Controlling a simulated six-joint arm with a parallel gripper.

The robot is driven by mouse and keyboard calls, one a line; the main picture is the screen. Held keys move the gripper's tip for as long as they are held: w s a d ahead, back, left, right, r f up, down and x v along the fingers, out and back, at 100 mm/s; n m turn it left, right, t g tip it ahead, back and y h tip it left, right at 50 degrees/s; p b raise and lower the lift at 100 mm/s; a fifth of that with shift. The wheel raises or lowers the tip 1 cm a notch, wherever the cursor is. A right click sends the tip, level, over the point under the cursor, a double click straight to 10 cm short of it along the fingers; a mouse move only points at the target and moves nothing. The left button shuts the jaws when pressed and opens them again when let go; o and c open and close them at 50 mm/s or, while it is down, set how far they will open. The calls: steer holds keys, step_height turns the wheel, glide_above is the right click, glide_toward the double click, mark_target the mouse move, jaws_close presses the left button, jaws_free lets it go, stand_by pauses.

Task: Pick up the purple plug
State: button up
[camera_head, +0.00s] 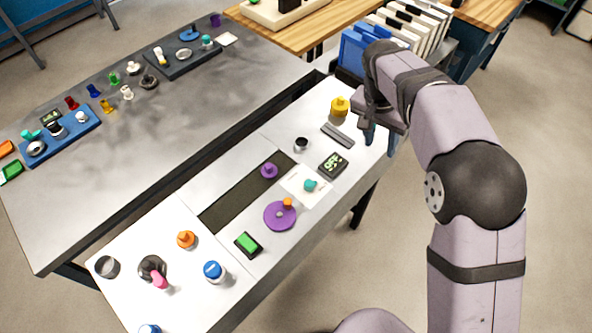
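A small purple plug (269,171) stands on the dark strip in the middle of the near white table. My gripper (378,142) is at the right end of this table, well to the right of the plug and apart from it. Its fingers point down, and I see nothing held between them. I cannot tell how far apart the fingers are. Another small purple piece (215,20) stands at the back of the far grey table.
A purple disc (280,215) with an orange knob, a teal piece on a white square (305,187), a dark device (333,165) and a black-and-silver cup (301,145) surround the plug. A yellow piece (340,107) stands near my gripper. The dark strip's lower left is clear.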

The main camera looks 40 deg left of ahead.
steer(key=s+a+f+t+b, duration=0.1)
steer(key=s+a+f, duration=0.1)
steer(key=s+a, duration=0.35)
steer(key=s+a+f, duration=0.2)
steer(key=a, duration=0.6)
steer(key=t+y+b, duration=0.1)
steer(key=b, duration=0.1)
glide_toward(268, 166)
steer(key=f, duration=0.1)
steer(key=shift+w+d+f+m, duration=0.15)
steer(key=shift+w+f, duration=0.1)
steer(key=shift+f, duration=0.2)
steer(key=shift+w+a+f+m, duration=0.1)
steer(key=shift+w+f, duration=0.2)
steer(key=shift+f, duration=0.2)
steer(key=shift+w+d+f+m, duration=0.15)
steer(key=shift+w+f, duration=0.1)
steer(key=shift+f, duration=0.2)
steer(key=shift+p+x, duration=0.5)
steer(key=shift+x, duration=1.65)
steer(key=shift+s+a, duration=0.1)
jaws_close()
